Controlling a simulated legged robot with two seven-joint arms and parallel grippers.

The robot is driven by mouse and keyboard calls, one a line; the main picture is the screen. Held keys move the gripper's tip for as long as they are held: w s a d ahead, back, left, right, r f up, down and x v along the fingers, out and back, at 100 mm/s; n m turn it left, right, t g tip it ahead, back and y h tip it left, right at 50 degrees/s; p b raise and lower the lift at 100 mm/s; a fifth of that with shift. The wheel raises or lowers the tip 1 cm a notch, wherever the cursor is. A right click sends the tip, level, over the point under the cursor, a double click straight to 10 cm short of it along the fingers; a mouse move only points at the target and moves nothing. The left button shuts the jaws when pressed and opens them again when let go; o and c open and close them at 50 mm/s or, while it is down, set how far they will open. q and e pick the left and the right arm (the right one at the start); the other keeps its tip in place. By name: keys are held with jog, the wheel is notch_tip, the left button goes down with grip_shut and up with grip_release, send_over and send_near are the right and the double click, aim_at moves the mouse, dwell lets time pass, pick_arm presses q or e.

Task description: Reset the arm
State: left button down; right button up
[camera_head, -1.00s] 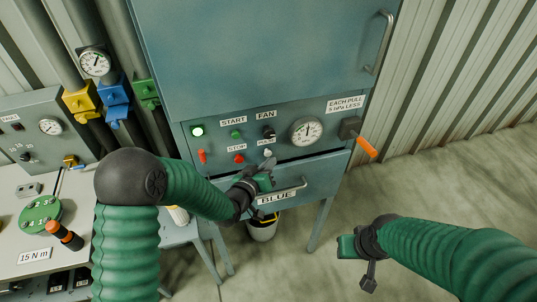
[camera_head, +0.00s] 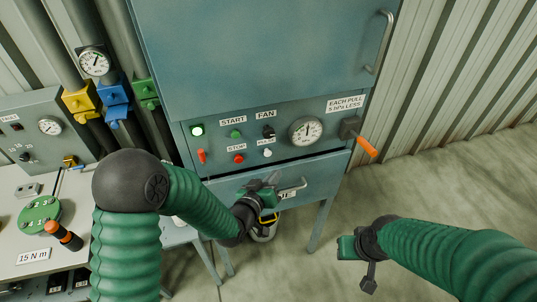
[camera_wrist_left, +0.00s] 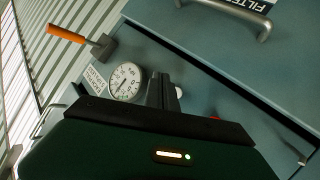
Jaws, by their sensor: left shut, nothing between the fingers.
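My left gripper (camera_head: 270,184) is in front of the drawer (camera_head: 235,186) of the blue-grey cabinet, near the drawer's handle (camera_head: 293,188), and covers part of the drawer's label. Its fingers are shut with nothing between them. In the left wrist view the shut fingers (camera_wrist_left: 163,92) show in front of the cabinet panel, with the round gauge (camera_wrist_left: 125,81) beside them. I cannot tell whether the gripper touches the drawer. My right gripper (camera_head: 346,247) is over the floor at the lower right, apart from everything; its fingers are too unclear to judge.
The cabinet panel carries start and stop buttons (camera_head: 238,159), a gauge (camera_head: 306,130) and an orange-handled lever (camera_head: 366,146). A bench (camera_head: 15,250) with a green disc (camera_head: 39,215) is at the left. The floor at the right is clear.

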pick_arm(q)
jog(key=shift+a+f, duration=0.1)
dwell(0.5)
jog(key=s+a+f+m+g+y+b, duration=0.1)
jog(key=s+a+f+g+y+b, duration=0.45)
jog(key=s+a+f+b, duration=0.5)
jog(key=s+a+f+g+b, duration=0.1)
jog(key=s+a+f+g, duration=0.1)
jog(key=s+a+g, duration=0.3)
jog(key=s+a, duration=0.3)
jog(key=s, duration=0.3)
jog(key=shift+s+a+f+n+y, duration=0.15)
jog(key=shift+s+a+n+y, duration=0.15)
jog(key=shift+s+a+y, duration=0.1)
jog(key=shift+s, duration=0.1)
dwell(2.1)
